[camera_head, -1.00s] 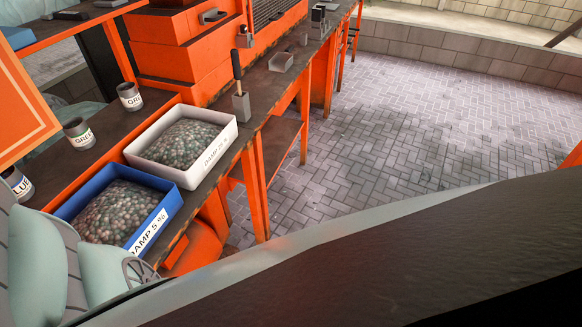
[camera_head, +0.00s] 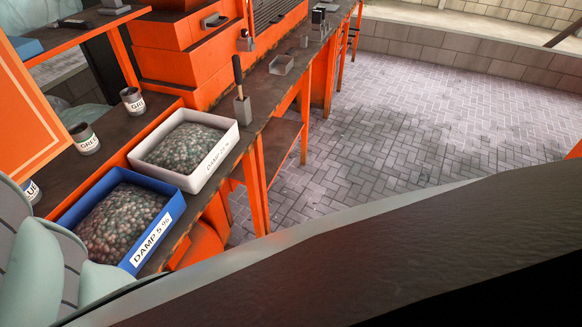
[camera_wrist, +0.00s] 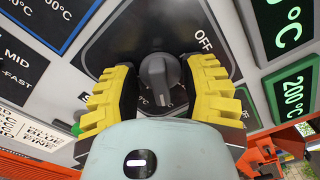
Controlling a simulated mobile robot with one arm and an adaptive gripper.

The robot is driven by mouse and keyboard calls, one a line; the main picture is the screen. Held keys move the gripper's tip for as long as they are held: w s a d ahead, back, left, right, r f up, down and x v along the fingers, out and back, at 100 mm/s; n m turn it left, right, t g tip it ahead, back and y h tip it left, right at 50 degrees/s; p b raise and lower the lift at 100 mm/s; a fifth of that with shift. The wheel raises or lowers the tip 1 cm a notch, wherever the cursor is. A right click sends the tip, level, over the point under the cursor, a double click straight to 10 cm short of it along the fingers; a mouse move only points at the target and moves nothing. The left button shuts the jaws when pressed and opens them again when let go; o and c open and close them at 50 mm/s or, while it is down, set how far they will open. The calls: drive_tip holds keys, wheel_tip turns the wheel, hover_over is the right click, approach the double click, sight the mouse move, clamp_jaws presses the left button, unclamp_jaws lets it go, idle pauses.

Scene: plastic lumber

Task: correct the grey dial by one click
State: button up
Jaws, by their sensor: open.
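The grey dial (camera_wrist: 158,80) shows in the wrist view, on a dark square panel plate (camera_wrist: 150,38). A raised grip bar crosses its face, and the word OFF stands to its upper right. My gripper (camera_wrist: 161,73) is open, with one yellow ribbed finger on each side of the dial. Gaps show between the fingers and the dial, and I cannot tell whether either touches it. Part of the lettering below the dial is hidden by the gripper. Neither dial nor fingers can be made out in the head view.
Green-lit temperature displays (camera_wrist: 291,92) flank the dial on the right. In the head view, a white bin (camera_head: 215,163) and a blue bin (camera_head: 160,230) of pellets stand on the bench, near labelled cans (camera_head: 84,139). The paved floor (camera_head: 400,130) to the right is clear.

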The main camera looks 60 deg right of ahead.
drive_tip(key=shift+s+f, duration=0.1)
clamp_jaws()
drive_tip(key=shift+d+f+n+b, duration=0.15)
drive_tip(key=shift+n+b, duration=0.25)
drive_tip(key=shift+b, duration=0.25)
drive_tip(key=shift+n+b, duration=0.4)
drive_tip(key=shift+n, duration=1.5)
drive_tip(key=shift+n+p, duration=0.65)
drive_tip(key=shift+n, duration=0.95)
drive_tip(key=shift+a+f, duration=0.1)
drive_tip(key=shift+a, duration=0.1)
